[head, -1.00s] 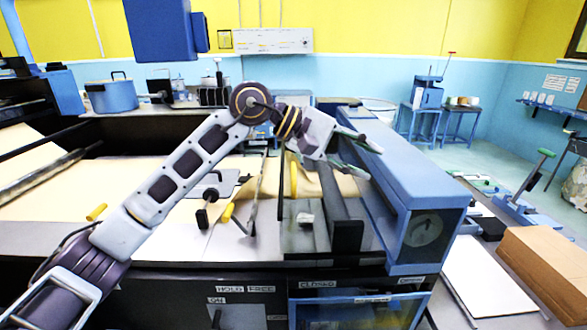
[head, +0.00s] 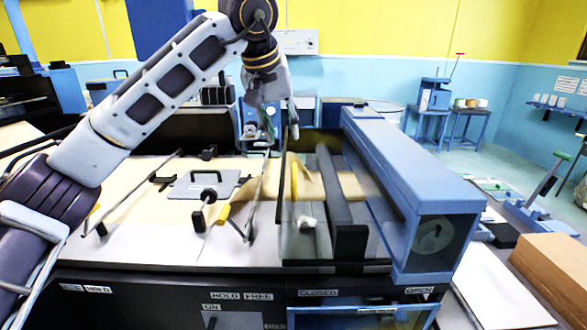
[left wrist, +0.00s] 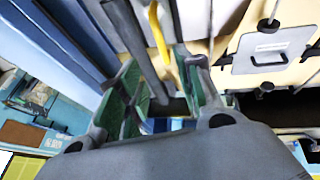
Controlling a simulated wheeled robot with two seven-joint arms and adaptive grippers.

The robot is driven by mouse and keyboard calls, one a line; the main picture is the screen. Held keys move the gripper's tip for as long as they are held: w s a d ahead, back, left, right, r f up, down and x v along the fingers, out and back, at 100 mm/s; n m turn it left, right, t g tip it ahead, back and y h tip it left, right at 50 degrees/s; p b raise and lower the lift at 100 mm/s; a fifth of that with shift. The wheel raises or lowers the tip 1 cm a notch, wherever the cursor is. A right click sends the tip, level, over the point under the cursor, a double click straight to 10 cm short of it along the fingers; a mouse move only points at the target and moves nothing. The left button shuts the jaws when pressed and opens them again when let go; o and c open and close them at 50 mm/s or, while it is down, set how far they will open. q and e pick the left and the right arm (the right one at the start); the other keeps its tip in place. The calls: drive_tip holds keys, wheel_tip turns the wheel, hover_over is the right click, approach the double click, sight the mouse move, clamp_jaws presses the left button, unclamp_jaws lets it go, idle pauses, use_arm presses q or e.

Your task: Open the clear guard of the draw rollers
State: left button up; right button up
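The clear guard (head: 302,235) is a see-through panel over the draw rollers, left of the blue housing. A dark roller (head: 340,205) and a yellow bar (head: 294,180) show at it. A CLOSED label (head: 318,292) is on the front below the guard, and an OPEN label (head: 419,290) is farther right. My left gripper (head: 281,122) hangs beyond the guard's far end, pointing down. In the left wrist view its green-padded fingers (left wrist: 165,85) are apart with nothing between them; the dark roller (left wrist: 135,45) and yellow bar (left wrist: 160,35) lie beyond. My right gripper is not in view.
The long blue housing (head: 410,165) borders the guard on the right. A grey plate with a handle (head: 203,184) and thin rods lie on the pale bed at left. A brown stack (head: 555,262) and white sheets (head: 490,275) are at right. Air above the guard is free.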

sight(293, 171)
use_arm(q)
drive_tip(key=shift+a, duration=0.1)
idle(0.3)
drive_tip(key=shift+x, duration=6.9)
drive_tip(key=shift+w, duration=0.1)
clamp_jaws()
